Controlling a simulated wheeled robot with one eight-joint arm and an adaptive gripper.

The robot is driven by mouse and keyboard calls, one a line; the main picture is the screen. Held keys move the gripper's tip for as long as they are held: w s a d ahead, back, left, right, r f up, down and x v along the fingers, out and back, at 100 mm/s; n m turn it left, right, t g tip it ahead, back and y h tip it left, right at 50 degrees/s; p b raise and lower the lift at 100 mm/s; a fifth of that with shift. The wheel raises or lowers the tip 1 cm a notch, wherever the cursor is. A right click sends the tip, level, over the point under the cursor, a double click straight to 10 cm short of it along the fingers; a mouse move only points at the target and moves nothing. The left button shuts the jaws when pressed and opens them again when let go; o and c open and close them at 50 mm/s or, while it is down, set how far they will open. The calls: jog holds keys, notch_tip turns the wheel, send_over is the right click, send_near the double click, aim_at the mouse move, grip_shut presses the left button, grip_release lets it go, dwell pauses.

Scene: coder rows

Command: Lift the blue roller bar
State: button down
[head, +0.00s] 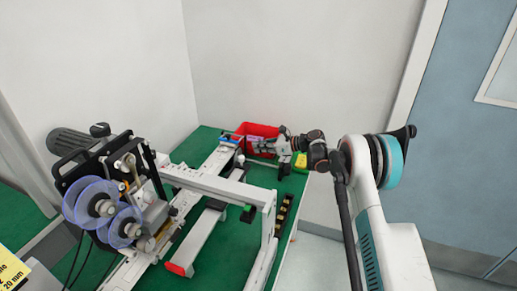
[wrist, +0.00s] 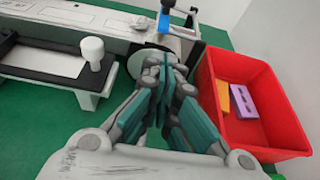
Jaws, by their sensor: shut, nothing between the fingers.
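A small blue part, which looks like the blue roller bar (wrist: 185,33), sits at the end of the white machine arm in the wrist view, beside black fittings. In the head view the blue bar (head: 229,141) shows at the far end of the white rail, left of the red bin. My gripper (wrist: 165,70) is shut and empty, with its teal fingers together just in front of the blue part. In the head view my gripper (head: 256,146) reaches left toward the rail end. I cannot tell whether it touches the bar.
A red bin (wrist: 247,68) with an orange block (wrist: 222,97) and a purple block (wrist: 243,101) stands right of my gripper. A white knob (wrist: 93,50) rises at left. The labelling machine (head: 120,190) fills the left of the green table (head: 215,262). A yellow item (head: 300,160) lies near my wrist.

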aim_at(238, 148)
jog(key=b+x, duration=0.1)
jog(key=x, duration=0.6)
jog(key=shift+w+a+f+b, duration=0.1)
jog(key=shift+w+a+b, duration=0.1)
jog(key=shift+b, duration=0.1)
